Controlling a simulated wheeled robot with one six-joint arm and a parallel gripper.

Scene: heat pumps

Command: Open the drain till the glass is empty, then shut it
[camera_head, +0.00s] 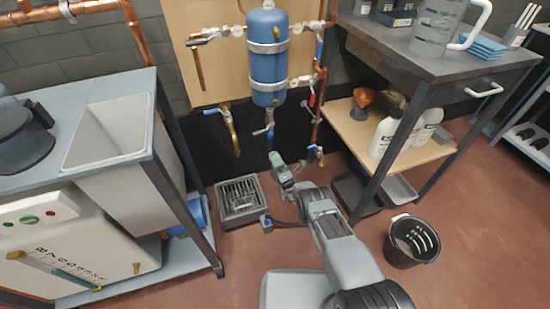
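A blue cylindrical vessel (268,60) is strapped upright to a wall board. A square floor drain grate (240,197) lies below and to the left. Small pale, clear-looking fittings (297,28) sit on the pipes beside the vessel; I cannot tell which part is the glass or its level. My arm reaches up from the bottom, its end (276,165) just below the lever valve. Its fingers are not clear, and I cannot tell whether they touch anything.
A sink bench (105,130) stands left. A dark table (440,65) with bottles on its shelf stands right. A black bucket (412,241) is on the floor.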

